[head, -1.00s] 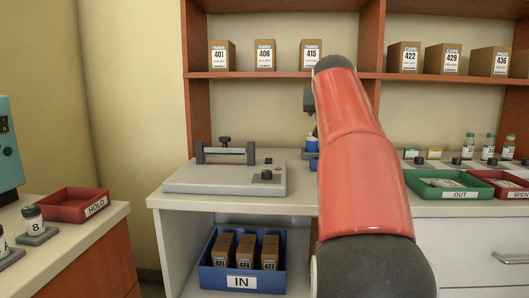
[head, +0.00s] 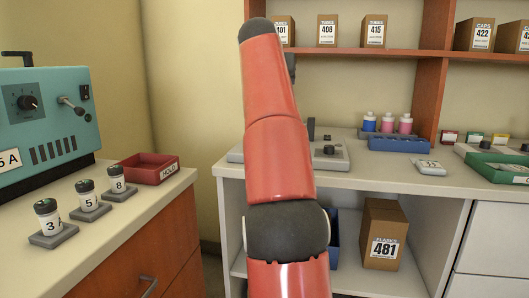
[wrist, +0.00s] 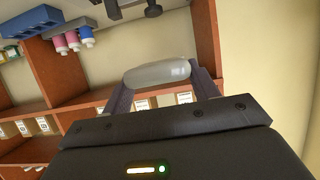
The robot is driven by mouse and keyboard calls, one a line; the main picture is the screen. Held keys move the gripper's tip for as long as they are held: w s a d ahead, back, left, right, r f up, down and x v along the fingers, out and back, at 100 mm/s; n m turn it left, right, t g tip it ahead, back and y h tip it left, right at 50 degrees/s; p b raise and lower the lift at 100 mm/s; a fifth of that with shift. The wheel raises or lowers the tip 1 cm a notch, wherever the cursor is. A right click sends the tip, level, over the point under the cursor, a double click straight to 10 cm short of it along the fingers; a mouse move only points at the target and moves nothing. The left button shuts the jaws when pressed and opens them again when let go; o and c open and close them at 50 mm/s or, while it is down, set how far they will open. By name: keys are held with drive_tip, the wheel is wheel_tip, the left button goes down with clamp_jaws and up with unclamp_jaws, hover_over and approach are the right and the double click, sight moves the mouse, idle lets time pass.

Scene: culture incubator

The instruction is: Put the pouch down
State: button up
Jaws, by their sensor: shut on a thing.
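A pale grey pouch (wrist: 158,72) shows in the wrist view, held crosswise between the two dark fingers of my gripper (wrist: 161,80). It is off every surface, with shelves and wall behind it. In the head view my red arm rises over the counter, and the gripper and held pouch are hidden behind it. Another whitish labelled pouch (head: 430,167) lies flat on the counter, right of the sealer-like grey machine (head: 328,152).
A teal machine (head: 45,115), several numbered vials on grey stands and a red HOLD tray (head: 148,172) are on the left counter. A blue rack (head: 398,144) with bottles and a green tray (head: 490,167) are on the back counter. Box 481 (head: 384,234) stands below.

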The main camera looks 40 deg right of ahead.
wheel_tip(320, 180, down, 18)
drive_tip(key=b, duration=0.9)
drive_tip(key=shift+f+b, duration=0.2)
drive_tip(key=shift+b, duration=0.2)
drive_tip(key=o, duration=1)
drive_tip(key=shift+c, duration=0.2)
drive_tip(key=shift+r, duration=0.1)
drive_tip(key=shift+r+p, duration=0.2)
drive_tip(key=shift+p, duration=0.1)
drive_tip(key=v, duration=1.2)
drive_tip(key=shift+b, duration=0.3)
